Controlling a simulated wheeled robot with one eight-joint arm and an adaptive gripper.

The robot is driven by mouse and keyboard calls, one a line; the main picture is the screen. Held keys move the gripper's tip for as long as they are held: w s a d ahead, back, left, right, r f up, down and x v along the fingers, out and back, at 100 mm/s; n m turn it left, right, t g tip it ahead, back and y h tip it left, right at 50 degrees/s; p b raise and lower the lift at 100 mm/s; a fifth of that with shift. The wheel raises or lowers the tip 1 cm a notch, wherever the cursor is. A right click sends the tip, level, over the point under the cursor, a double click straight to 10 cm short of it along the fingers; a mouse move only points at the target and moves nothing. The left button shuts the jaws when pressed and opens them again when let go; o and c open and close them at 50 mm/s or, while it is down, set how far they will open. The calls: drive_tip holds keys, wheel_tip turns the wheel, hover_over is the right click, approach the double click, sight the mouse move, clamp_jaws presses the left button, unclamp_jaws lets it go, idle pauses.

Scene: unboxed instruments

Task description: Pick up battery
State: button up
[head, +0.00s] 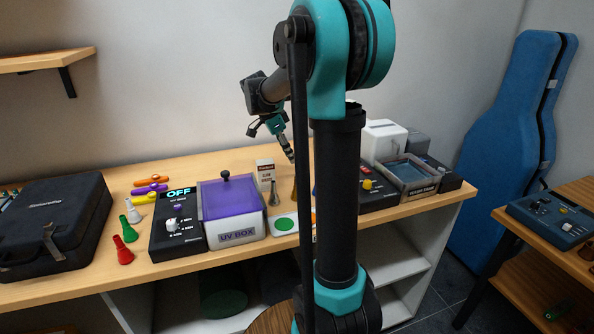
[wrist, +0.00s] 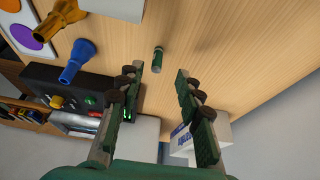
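The battery (wrist: 157,57) is a small, dark green cylinder with a pale end, on the wooden table (wrist: 215,35). It shows in the wrist view just beyond my fingertips, roughly centred between them. My gripper (wrist: 159,71) is open, with nothing between its fingers. In the head view my gripper (head: 287,149) points down over the table behind my arm; I cannot make out the battery there.
In the head view, a UV box (head: 236,230), a black control box (head: 178,236) and a white carton (head: 265,174) stand left of my arm. Coloured funnels (head: 123,250) and a black case (head: 50,222) lie farther left. Bare table surrounds the battery.

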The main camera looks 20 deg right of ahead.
sight(297, 166)
drive_tip(key=shift+s+x, duration=0.2)
drive_tip(key=shift+x, duration=3.05)
drive_tip(key=shift+d+r, duration=0.1)
drive_tip(key=shift+d, duration=0.1)
drive_tip(key=shift+c, duration=0.5)
clamp_jaws()
